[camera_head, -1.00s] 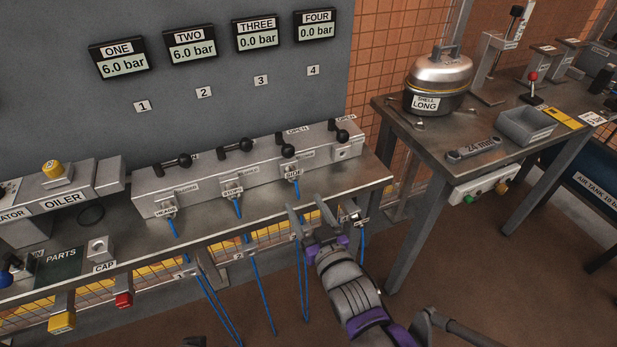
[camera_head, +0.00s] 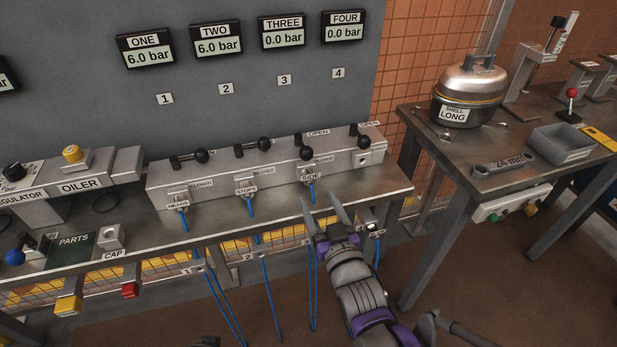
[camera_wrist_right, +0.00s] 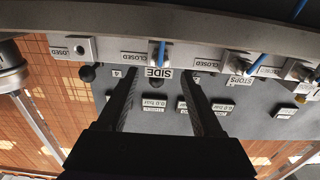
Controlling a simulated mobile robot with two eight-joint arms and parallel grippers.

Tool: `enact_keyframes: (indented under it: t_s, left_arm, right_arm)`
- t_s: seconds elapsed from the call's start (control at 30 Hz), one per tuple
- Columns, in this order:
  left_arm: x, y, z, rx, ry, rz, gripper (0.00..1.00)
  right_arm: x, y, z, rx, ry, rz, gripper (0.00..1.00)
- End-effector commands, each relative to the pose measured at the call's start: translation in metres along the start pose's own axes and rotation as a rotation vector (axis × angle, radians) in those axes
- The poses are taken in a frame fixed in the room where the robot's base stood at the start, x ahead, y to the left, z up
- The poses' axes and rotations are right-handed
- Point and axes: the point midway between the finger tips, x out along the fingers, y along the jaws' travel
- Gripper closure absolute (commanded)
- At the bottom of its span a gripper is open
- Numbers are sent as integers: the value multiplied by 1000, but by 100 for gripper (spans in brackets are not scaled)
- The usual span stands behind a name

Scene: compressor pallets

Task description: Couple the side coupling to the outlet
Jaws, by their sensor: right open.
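The side coupling (camera_head: 311,179), with its SIDE tag and a blue hose, sits at the front of the third outlet on the grey manifold (camera_head: 270,172). It also shows in the right wrist view (camera_wrist_right: 161,50), with the tag upside down. I cannot tell whether it is fully locked on. My right gripper (camera_head: 322,200) is open and empty, just in front of and slightly right of the coupling. In the right wrist view its fingers (camera_wrist_right: 159,82) spread to either side of the SIDE tag.
HEADS (camera_head: 180,204) and STOPS (camera_head: 246,189) couplings hang from the left outlets. The fourth outlet (camera_head: 363,160) is bare. Displays one and two read 6.0 bar, three (camera_head: 284,36) and four 0.0 bar. A side table (camera_head: 470,150) with a pot stands right.

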Motion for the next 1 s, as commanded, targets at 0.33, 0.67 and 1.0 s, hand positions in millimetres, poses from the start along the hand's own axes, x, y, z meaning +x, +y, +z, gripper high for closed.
enact_keyframes:
  t_s: [0.33,0.67,1.0]
  left_arm:
    - [5,0,1,0,-1,0,50]
    - [5,0,1,0,-1,0,50]
    - [5,0,1,0,-1,0,50]
  right_arm:
    - [49,0,0,0,0,0,32]
    - [66,0,0,-1,0,0,32]
    - [66,0,0,-1,0,0,32]
